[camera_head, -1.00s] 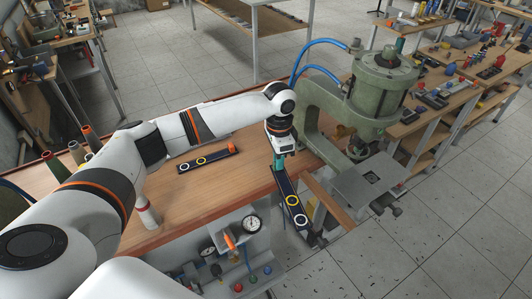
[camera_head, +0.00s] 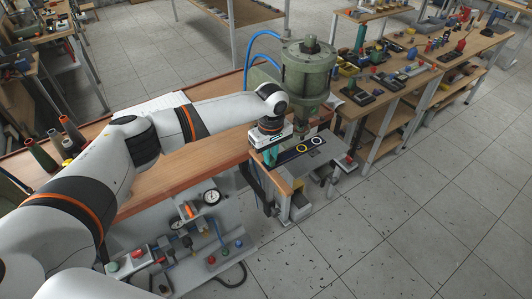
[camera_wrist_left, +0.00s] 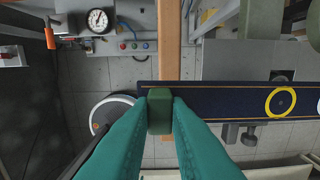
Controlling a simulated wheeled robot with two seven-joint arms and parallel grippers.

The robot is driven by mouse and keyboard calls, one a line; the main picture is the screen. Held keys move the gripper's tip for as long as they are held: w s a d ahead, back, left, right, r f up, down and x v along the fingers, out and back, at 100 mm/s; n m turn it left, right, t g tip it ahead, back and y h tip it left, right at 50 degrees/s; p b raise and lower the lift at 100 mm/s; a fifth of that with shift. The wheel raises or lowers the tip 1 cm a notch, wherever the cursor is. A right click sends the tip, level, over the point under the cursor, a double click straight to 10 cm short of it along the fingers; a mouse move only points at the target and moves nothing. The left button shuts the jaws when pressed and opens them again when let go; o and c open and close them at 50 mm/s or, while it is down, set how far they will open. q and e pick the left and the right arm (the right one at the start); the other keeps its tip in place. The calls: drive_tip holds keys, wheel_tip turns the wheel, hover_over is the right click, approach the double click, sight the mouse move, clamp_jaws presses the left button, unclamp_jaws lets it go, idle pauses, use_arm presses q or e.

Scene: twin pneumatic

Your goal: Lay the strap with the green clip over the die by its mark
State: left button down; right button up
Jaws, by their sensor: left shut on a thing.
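My left gripper (camera_head: 268,158) is shut on the green clip (camera_wrist_left: 160,110) at one end of a dark strap (camera_wrist_left: 215,102). The strap stretches right from the fingers, across the press's grey bed plate (camera_head: 322,168). A yellow ring (camera_head: 302,148) and, farther out, a white ring (camera_head: 317,140) mark it. In the wrist view the yellow ring (camera_wrist_left: 280,102) lies just below a dark square recess (camera_wrist_left: 282,75) in the plate, apparently the die, which the strap partly covers. I cannot tell whether the strap touches the plate. My right gripper is not in view.
The green press (camera_head: 308,70) stands behind the strap, its head close above the bed. A wooden bench (camera_head: 150,190) lies left, with gauges (camera_head: 212,197) and coloured buttons (camera_head: 225,252) at its front. Floor (camera_head: 410,220) is open at right.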

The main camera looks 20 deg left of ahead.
sight(270, 166)
use_arm(q)
drive_tip(key=shift+a+f, duration=0.1)
drive_tip(key=shift+a, duration=0.15)
drive_tip(key=shift+d+r+p, duration=0.15)
drive_tip(key=shift+r+p, duration=0.05)
drive_tip(key=shift+p, duration=0.6)
wheel_tip(270, 166, down, 2)
drive_tip(key=shift+b, duration=0.45)
drive_tip(key=shift+f+b, duration=0.35)
drive_tip(key=shift+f, duration=1)
use_arm(e)
drive_tip(key=shift+a, duration=0.3)
use_arm(q)
drive_tip(key=shift+p, duration=0.95)
use_arm(e)
drive_tip(key=shift+a+r, duration=0.15)
drive_tip(key=shift+r, duration=0.85)
use_arm(q)
drive_tip(key=shift+f, duration=0.3)
drive_tip(key=c, duration=1.3)
unclamp_jaws()
